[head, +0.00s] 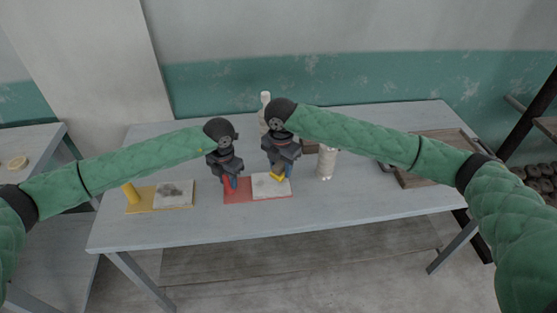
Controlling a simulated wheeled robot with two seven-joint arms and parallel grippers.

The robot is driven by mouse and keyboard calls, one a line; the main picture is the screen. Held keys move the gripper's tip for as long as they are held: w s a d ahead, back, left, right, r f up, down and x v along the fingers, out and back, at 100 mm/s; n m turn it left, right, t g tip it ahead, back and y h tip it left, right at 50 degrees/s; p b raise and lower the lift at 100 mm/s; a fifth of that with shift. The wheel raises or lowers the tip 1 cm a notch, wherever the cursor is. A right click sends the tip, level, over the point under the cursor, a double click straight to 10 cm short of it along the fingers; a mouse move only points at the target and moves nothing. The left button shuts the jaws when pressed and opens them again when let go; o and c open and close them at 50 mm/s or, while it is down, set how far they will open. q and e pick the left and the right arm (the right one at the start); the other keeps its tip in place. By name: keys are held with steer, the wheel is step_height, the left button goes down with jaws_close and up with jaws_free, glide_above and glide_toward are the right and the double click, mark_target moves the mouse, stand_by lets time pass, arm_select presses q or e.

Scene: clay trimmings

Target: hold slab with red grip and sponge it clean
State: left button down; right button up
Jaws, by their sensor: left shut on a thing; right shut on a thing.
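The slab with the red grip lies flat on the table: a red board (238,196) with a pale grey-white slab (270,191) on its right part. My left gripper (231,186) points down at the left end of the red board and is shut on the upright red grip (227,187), which is mostly hidden by the fingers. My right gripper (280,172) is over the pale slab, shut on a yellow sponge (277,177). The sponge is at or just above the slab's upper right part; I cannot tell whether it touches.
A yellow board (139,207) with an upright yellow grip (131,193) and a dark-smudged slab (174,194) lies to the left. A pale bottle (326,163) stands right of my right gripper, another (265,99) behind. A brown tray (417,178) is at right. The table's front is clear.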

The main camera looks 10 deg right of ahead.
mark_target(262, 189)
step_height(262, 189, down, 6)
steer(key=shift+f, duration=0.1)
steer(key=shift+w, duration=0.35)
steer(key=shift+c, duration=0.3)
steer(key=shift+w+f, duration=0.2)
steer(key=shift+w, duration=1.35)
steer(key=shift+c, duration=0.5)
steer(key=shift+w+a, duration=0.15)
steer(key=shift+a, duration=0.85)
steer(key=shift+s, duration=1.85)
steer(key=shift+s+a+r, duration=0.1)
steer(key=shift+s+a, duration=0.1)
steer(key=shift+a, duration=0.8)
steer(key=shift+w, duration=1.9)
steer(key=shift+w+a, duration=0.2)
steer(key=shift+a, duration=0.8)
steer(key=shift+s, duration=1.9)
steer(key=shift+s+r, duration=0.1)
steer(key=shift+s, duration=0.1)
step_height(262, 189, up, 8)
